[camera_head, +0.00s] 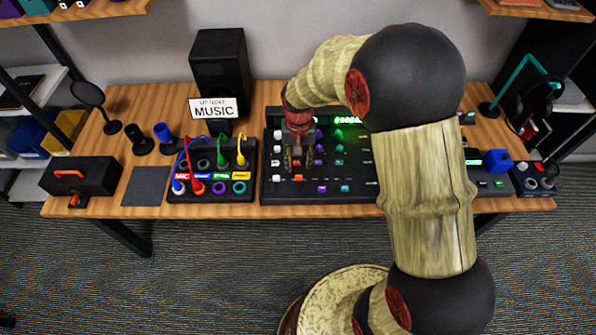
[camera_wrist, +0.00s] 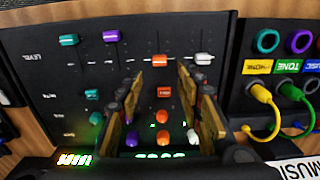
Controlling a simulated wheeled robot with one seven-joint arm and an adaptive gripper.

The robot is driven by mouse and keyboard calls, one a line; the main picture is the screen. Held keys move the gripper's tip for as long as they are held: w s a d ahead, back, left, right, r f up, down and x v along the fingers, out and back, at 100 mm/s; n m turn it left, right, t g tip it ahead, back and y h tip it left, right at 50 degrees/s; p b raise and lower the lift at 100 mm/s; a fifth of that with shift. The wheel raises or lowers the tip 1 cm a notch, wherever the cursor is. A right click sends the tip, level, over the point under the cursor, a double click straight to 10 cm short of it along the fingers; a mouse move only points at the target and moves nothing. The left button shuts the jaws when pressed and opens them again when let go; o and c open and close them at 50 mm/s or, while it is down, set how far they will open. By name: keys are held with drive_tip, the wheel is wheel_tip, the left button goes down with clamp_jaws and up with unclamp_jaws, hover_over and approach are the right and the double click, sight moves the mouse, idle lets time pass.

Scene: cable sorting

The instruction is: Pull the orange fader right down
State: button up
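The orange fader (camera_wrist: 160,60) is on the dark mixer (camera_wrist: 35,60). In the wrist view its cap lies just beyond and between the fingertips of my gripper (camera_wrist: 159,74). The fingers are apart, and I see no contact with the cap. In the head view the orange fader (camera_head: 298,178) shows just in front of my gripper (camera_head: 295,164). The white fader (camera_wrist: 204,59) beside it stands about level with it. The purple fader (camera_wrist: 111,36) and the teal fader (camera_wrist: 68,40) sit nearer the mixer's front edge.
An orange button (camera_wrist: 163,92) and orange knobs (camera_wrist: 162,117) lie between my fingers in the wrist view. A patch box (camera_head: 212,190) with coloured cables stands left of the mixer. A black box with an orange handle (camera_head: 68,173) is at the far left of the table.

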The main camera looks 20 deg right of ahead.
sight(299, 176)
wheel_tip(299, 176, down, 7)
drive_tip(key=shift+r+b, duration=0.2)
drive_tip(key=shift+b, duration=0.8)
drive_tip(key=shift+c, duration=0.8)
drive_tip(key=c, duration=0.8)
drive_tip(key=shift+s, duration=0.1)
